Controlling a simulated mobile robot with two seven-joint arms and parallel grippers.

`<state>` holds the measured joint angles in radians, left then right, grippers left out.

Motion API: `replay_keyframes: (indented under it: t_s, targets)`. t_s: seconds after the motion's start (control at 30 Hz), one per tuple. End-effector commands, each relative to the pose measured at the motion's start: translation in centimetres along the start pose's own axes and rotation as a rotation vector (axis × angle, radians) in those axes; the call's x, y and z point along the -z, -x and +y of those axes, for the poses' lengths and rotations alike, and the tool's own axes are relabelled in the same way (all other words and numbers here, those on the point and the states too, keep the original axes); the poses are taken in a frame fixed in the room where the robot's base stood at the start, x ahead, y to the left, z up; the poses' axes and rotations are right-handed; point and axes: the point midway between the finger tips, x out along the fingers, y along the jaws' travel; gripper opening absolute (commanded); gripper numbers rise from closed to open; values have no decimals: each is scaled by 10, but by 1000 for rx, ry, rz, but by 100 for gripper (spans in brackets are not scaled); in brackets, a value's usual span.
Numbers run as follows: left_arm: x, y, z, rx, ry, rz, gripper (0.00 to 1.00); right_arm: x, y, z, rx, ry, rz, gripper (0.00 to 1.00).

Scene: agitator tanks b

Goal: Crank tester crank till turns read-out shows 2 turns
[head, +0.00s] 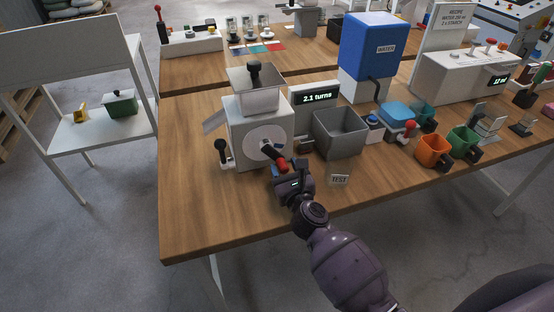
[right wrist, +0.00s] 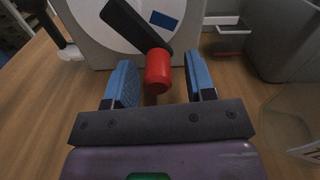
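The tester is a pale grey machine (head: 240,135) with a hopper on top and a round front disc. Its dark crank arm (head: 270,150) points down and right from the disc and ends in a red knob (head: 282,165). The turns read-out (head: 317,97) shows "2.1 turns". My right gripper (head: 280,171) is at the knob. In the right wrist view the red knob (right wrist: 158,72) lies between the two blue fingers (right wrist: 160,76), with a visible gap on each side. The gripper is open and not closed on the knob. My left gripper is not in view.
A grey bin (head: 341,132) stands right of the tester, with a "TEST" sign (head: 339,180) in front. A black-knobbed lever (head: 222,152) is at the tester's left. A blue water tank (head: 370,45) and several cups stand further right. The table's front left is clear.

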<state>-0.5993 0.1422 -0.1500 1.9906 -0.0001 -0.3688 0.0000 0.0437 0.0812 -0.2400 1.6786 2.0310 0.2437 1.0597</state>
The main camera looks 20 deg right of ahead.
Motion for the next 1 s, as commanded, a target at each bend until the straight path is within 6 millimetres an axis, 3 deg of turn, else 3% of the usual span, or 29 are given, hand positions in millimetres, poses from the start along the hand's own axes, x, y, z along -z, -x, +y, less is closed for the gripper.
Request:
replay_keyframes:
  t_s: [0.03,0.3,0.57,1.0]
  targets:
    - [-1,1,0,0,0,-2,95,0,0,0,0,0,0,58]
    - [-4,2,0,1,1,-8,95,0,0,0,0,0,0,99]
    - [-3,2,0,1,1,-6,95,0,1,0,0,-1,1,100]
    - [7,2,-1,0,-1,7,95,0,28,0,1,-2,1,100]
